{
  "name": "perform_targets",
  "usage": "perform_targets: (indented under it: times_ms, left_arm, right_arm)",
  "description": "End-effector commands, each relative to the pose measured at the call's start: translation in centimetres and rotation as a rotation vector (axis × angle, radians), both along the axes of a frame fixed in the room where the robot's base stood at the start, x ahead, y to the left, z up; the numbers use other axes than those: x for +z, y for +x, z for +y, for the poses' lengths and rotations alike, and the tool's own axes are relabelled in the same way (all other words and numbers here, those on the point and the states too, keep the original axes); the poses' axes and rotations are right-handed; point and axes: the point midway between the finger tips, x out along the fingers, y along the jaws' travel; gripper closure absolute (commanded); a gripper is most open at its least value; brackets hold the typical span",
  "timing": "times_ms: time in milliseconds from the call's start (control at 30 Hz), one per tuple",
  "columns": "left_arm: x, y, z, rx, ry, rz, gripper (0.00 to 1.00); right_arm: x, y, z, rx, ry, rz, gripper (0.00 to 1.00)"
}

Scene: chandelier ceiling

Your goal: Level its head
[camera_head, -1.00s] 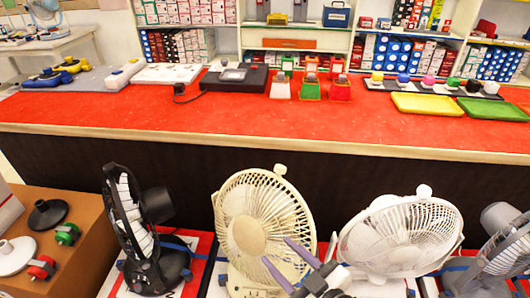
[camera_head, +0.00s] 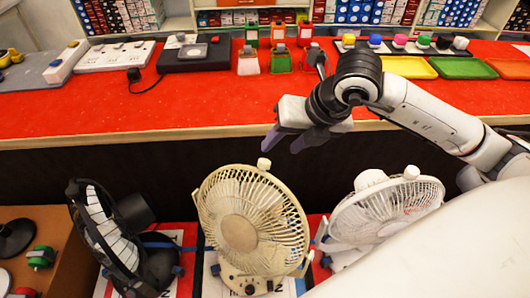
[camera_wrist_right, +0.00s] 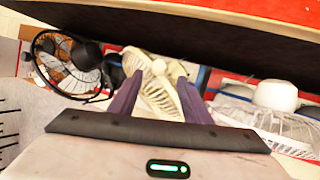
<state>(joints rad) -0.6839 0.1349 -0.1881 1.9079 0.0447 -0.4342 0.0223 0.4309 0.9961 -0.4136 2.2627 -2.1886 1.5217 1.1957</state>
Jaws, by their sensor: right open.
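A cream desk fan (camera_head: 250,222) stands in the middle of the lower shelf, its round cage facing me, with a small knob on top. A black fan (camera_head: 98,235) stands to its left, its head turned aside and leaning. A white fan (camera_head: 385,210) to the right has its cage tipped upward; my arm hides part of it. My right gripper (camera_head: 285,142) is open and empty, above and slightly right of the cream fan's top, apart from it. In the right wrist view the cream fan (camera_wrist_right: 155,88) shows between and beyond the fingers (camera_wrist_right: 160,82). My left gripper is not in view.
The red counter (camera_head: 200,110) runs behind the fans, with its pale front edge near my right gripper. On it are a black box (camera_head: 195,57), small coloured items and yellow (camera_head: 408,68) and green trays. A cardboard box (camera_head: 50,225) stands at lower left.

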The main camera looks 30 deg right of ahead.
Motion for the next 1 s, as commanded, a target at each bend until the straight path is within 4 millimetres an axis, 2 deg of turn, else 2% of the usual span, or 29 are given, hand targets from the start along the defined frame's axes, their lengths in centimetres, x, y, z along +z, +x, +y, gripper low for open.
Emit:
perform_targets:
  times_ms: [300, 500, 900, 1000]
  left_arm:
    - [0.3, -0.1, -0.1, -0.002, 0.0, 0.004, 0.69]
    - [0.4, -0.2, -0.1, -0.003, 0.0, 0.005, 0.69]
    - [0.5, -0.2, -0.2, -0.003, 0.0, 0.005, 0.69]
    - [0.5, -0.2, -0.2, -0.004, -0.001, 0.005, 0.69]
  right_arm:
    - [-5.2, 2.5, 1.1, 0.003, 0.005, 0.006, 0.56]
    - [-7.6, 3.7, 1.5, 0.005, 0.006, 0.005, 0.56]
    - [-8.4, 4.1, 1.6, 0.006, 0.004, 0.002, 0.56]
    - [-8.4, 4.1, 1.6, 0.006, 0.004, 0.002, 0.71]
